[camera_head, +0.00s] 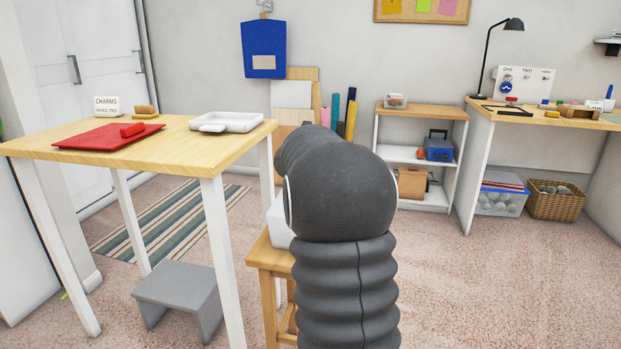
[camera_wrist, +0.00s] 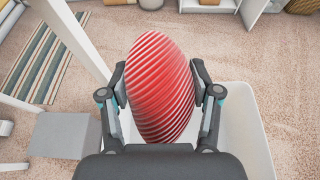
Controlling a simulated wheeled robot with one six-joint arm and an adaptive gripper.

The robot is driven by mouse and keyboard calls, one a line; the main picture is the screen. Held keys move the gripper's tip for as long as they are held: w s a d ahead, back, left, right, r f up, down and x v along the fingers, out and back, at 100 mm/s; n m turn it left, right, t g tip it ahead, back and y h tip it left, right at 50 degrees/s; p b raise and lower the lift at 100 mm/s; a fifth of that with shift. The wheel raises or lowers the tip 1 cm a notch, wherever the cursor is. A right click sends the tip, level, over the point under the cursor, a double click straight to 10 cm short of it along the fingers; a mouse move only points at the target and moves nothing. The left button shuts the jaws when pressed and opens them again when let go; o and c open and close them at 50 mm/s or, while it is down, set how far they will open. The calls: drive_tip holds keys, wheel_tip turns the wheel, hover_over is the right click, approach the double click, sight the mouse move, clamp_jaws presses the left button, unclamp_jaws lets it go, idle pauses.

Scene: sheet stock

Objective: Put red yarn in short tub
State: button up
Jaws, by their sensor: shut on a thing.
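My gripper (camera_wrist: 159,88) is shut on the red yarn (camera_wrist: 158,75), a rounded, striped red and white ball, with one finger on each side of it. In the wrist view a white tub (camera_wrist: 246,130) lies below and behind the yarn and the fingers, and its right wall shows best. I cannot tell how high the yarn is above it. In the head view only a part of the white tub (camera_head: 278,224) shows, on a wooden stool (camera_head: 268,258). My own dark arm hides the rest of the tub, the gripper and the yarn there.
A tall table (camera_head: 190,144) at left bears a red tray (camera_head: 85,138) with a red object (camera_head: 132,130), and a white tray (camera_head: 245,122). A grey step stool (camera_head: 180,288) is below it. A shelf (camera_head: 420,112) and desk (camera_head: 560,120) stand behind. Carpet at right is clear.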

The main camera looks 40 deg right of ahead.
drive_tip(key=shift+f+b, duration=1.05)
drive_tip(key=shift+f, duration=0.95)
drive_tip(key=shift+f+b, duration=0.4)
drive_tip(key=shift+f, duration=0.2)
drive_tip(key=o, duration=1.1)
drive_tip(key=shift+o, duration=0.2)
drive_tip(key=shift+r, duration=0.1)
drive_tip(key=r+p+v, duration=0.1)
drive_tip(key=v, duration=1.1)
drive_tip(key=shift+r, duration=0.15)
